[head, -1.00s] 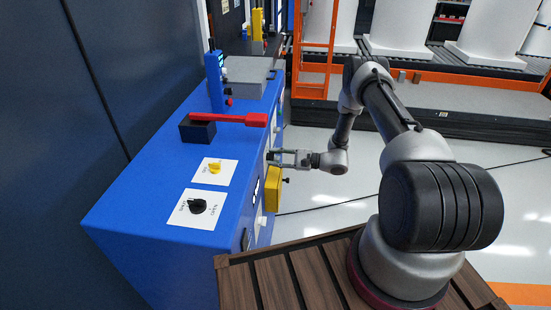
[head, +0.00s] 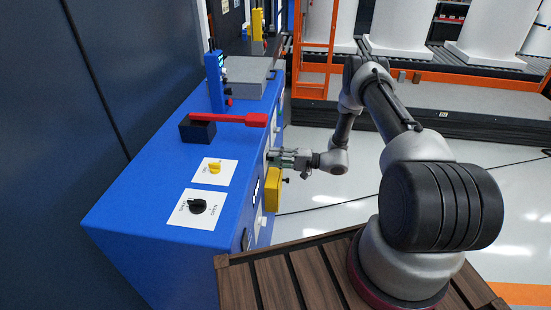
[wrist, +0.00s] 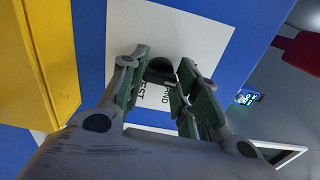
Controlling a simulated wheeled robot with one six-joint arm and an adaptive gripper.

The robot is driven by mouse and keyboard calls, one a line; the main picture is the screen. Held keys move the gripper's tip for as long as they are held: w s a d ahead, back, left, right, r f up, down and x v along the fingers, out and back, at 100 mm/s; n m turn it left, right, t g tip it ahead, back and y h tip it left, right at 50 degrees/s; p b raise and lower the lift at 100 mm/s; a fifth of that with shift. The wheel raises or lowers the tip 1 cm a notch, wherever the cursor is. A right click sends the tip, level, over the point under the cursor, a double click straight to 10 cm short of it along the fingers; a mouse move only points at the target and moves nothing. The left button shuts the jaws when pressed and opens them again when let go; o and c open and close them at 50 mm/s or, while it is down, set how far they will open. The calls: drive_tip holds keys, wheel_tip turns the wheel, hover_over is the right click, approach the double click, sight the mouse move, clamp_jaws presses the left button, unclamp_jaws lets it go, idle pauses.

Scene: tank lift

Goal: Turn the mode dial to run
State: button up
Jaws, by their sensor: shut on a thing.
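The mode dial (wrist: 160,68) is a dark knob on a white label plate (wrist: 190,27) on the blue cabinet's front face, seen in the wrist view. Printed words beside it read TEST and HAND; any run mark is hidden. My gripper (wrist: 163,76) has its green-padded fingers on either side of the knob and is shut on it. In the head view my gripper (head: 275,156) reaches the cabinet's front face from the right, and the dial there is hidden behind the fingers.
The blue cabinet (head: 150,200) has a yellow knob (head: 214,168), a black knob (head: 198,206) and a red lever (head: 242,120) on top. A yellow box (head: 273,190) sticks out of its front just below my gripper.

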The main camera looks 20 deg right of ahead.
drive_tip(key=shift+n, duration=0.4)
drive_tip(key=o, duration=1)
drive_tip(key=shift+d, duration=0.15)
drive_tip(key=v, duration=1.1)
drive_tip(key=shift+s+d, duration=0.15)
drive_tip(key=shift+d, duration=0.25)
